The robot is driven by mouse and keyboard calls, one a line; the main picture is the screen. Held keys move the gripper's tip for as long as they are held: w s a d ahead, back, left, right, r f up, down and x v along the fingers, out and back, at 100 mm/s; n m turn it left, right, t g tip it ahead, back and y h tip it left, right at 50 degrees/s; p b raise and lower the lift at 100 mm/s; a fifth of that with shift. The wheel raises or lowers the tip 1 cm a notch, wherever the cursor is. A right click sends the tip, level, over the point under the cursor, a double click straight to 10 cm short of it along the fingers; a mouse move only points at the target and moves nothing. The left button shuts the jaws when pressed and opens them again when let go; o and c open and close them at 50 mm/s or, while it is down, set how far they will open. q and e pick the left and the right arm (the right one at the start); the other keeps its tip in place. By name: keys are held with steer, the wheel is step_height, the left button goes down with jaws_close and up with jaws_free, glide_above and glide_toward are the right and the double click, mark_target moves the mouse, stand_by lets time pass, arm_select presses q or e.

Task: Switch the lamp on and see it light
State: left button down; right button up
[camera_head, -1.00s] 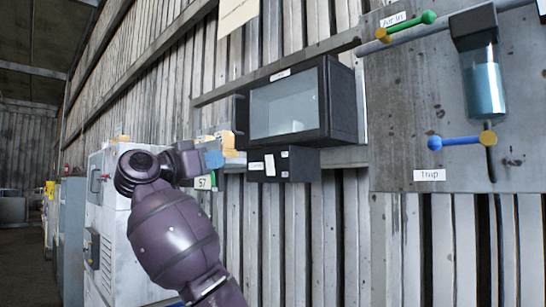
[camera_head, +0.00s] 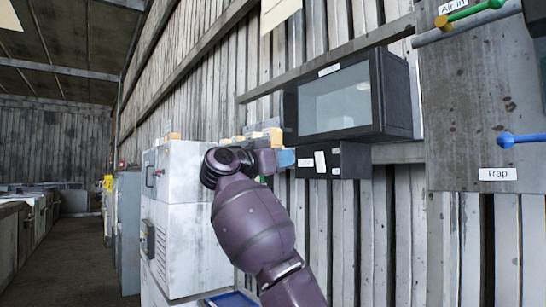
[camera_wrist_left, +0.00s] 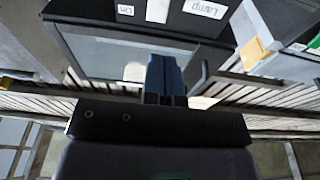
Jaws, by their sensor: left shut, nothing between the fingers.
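A black box with a glass window (camera_head: 337,103) is fixed to the corrugated wall; the window looks grey and unlit. Under it is a smaller black box (camera_head: 350,160) with white labels. In the left wrist view, upside-down labels read "Lamp" (camera_wrist_left: 204,9) and "On" (camera_wrist_left: 126,10), with the window (camera_wrist_left: 125,55) beside them. My left gripper (camera_head: 287,158) is shut and empty, its blue fingertips just left of the smaller box; I cannot tell if they touch it. Its fingers (camera_wrist_left: 165,75) show over the window in the wrist view. No switch is clearly visible. My right gripper is not in view.
Small yellowish blocks (camera_head: 255,135) sit along the wall left of the box. A board with pipes and a "Trap" label (camera_head: 497,174) is at right. An aisle (camera_head: 80,250) runs at far left.

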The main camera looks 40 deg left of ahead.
mark_target(316, 152)
arm_select(q)
steer(key=p+x, duration=0.2)
steer(key=x, duration=0.4)
steer(key=shift+w+d+r, duration=0.15)
steer(key=shift+w+d, duration=0.05)
steer(key=shift+w, duration=0.15)
steer(key=shift+w+d, duration=0.1)
steer(key=shift+w, duration=0.25)
steer(key=shift+w+d, duration=0.1)
steer(key=shift+w, duration=0.3)
steer(key=shift+r, duration=0.1)
steer(key=shift+r, duration=0.1)
